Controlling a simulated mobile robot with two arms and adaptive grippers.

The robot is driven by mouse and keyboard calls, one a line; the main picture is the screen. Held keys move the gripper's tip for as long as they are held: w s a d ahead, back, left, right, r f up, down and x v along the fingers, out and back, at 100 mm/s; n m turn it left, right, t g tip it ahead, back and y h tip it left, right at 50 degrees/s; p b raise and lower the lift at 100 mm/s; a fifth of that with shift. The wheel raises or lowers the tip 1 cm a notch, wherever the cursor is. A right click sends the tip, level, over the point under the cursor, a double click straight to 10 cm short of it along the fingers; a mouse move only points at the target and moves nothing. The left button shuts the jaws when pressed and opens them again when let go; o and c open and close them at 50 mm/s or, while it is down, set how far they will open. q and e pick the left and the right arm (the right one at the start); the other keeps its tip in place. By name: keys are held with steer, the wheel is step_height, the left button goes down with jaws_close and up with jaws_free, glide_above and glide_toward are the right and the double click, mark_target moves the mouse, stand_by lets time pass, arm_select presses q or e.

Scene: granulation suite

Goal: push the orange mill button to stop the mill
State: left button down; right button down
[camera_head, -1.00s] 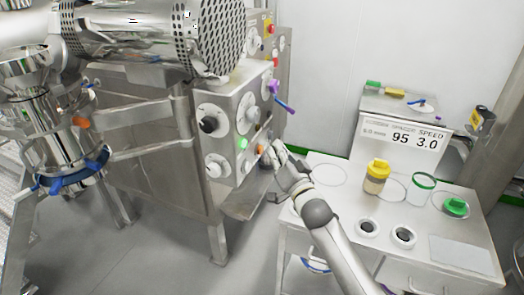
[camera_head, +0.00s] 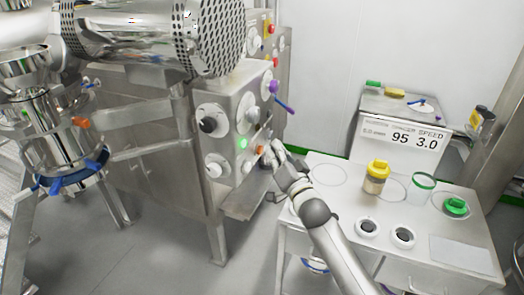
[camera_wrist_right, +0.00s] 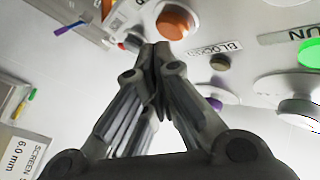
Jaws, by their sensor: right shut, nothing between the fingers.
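The orange mill button (camera_head: 260,149) is on the front panel of the steel machine, just left of my right gripper (camera_head: 273,148). In the right wrist view the orange button (camera_wrist_right: 174,22) shows large, just beyond and slightly right of the closed fingertips (camera_wrist_right: 156,48). My right gripper is shut and empty, with its fingers pointing at the panel. A small gap seems to separate the tips from the button; contact cannot be made out. A green button (camera_head: 242,143) glows to the left of the orange one. My left gripper is not in view.
A "BLOCKED" label (camera_wrist_right: 213,48) and small dark indicator (camera_wrist_right: 219,63) lie beside the orange button. A side table (camera_head: 330,210) with a yellow-lidded jar (camera_head: 376,176) stands right, under my arm.

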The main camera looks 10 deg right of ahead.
steer(key=shift+w+a, duration=0.15)
steer(key=shift+a, duration=0.1)
steer(key=shift+w+a, duration=0.25)
steer(key=shift+a, duration=0.15)
stand_by(0.8)
steer(key=shift+d, duration=0.1)
steer(key=shift+s+d+p, duration=0.4)
steer(key=shift+s+d, duration=0.1)
steer(key=shift+d, duration=0.15)
steer(key=s+d, duration=0.1)
steer(key=s+d+p, duration=0.1)
steer(key=d+p, duration=0.1)
steer(key=d, duration=0.1)
steer(key=shift+s+d, duration=0.1)
steer(key=shift+s, duration=0.3)
stand_by(0.6)
